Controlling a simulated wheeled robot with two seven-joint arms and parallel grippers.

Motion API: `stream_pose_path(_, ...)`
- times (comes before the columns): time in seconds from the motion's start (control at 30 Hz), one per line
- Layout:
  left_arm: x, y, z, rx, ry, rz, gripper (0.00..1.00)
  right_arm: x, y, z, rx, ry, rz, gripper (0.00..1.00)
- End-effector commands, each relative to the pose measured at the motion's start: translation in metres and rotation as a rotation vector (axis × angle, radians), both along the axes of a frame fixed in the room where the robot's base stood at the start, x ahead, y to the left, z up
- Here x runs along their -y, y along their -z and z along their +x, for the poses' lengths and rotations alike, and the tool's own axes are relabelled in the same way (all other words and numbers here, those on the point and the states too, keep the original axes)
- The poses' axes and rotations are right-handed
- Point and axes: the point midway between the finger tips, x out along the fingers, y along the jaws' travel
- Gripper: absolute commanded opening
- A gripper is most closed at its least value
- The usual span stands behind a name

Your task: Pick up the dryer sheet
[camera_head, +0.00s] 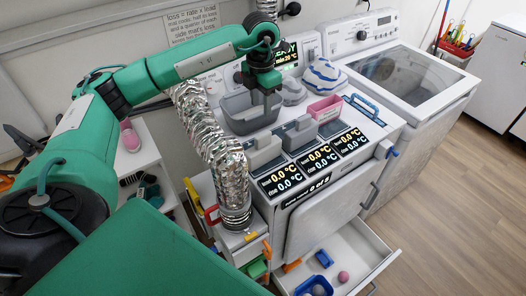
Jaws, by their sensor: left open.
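My left arm comes in from the left and reaches over the dryer top. My left gripper (266,106) points down at the grey bin (236,121) at the back left of the dryer top. The gripper is open, but its fingertips are small and dark here. I cannot make out a dryer sheet for certain; the inside of the grey bin is partly hidden by the gripper. My right gripper is not in view.
A pink tray (325,108) and a blue-and-white striped bundle (324,76) are near the grey bin. An open drawer (368,262) juts out below. A washer (407,72) stands right.

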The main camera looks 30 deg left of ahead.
Motion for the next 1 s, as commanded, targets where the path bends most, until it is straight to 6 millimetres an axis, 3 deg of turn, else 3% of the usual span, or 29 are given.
stream_pose_path(0.4, -0.001, 0.070, 0.000, -0.006, -0.001, 0.004, 0.42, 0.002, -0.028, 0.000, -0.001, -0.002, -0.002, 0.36)
stream_pose_path(0.67, 0.000, 0.085, 0.001, -0.004, 0.001, 0.003, 0.42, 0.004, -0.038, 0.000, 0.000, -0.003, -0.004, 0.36)
stream_pose_path(1.0, 0.002, 0.125, 0.006, -0.006, 0.000, 0.002, 0.42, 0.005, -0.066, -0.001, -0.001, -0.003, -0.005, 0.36)
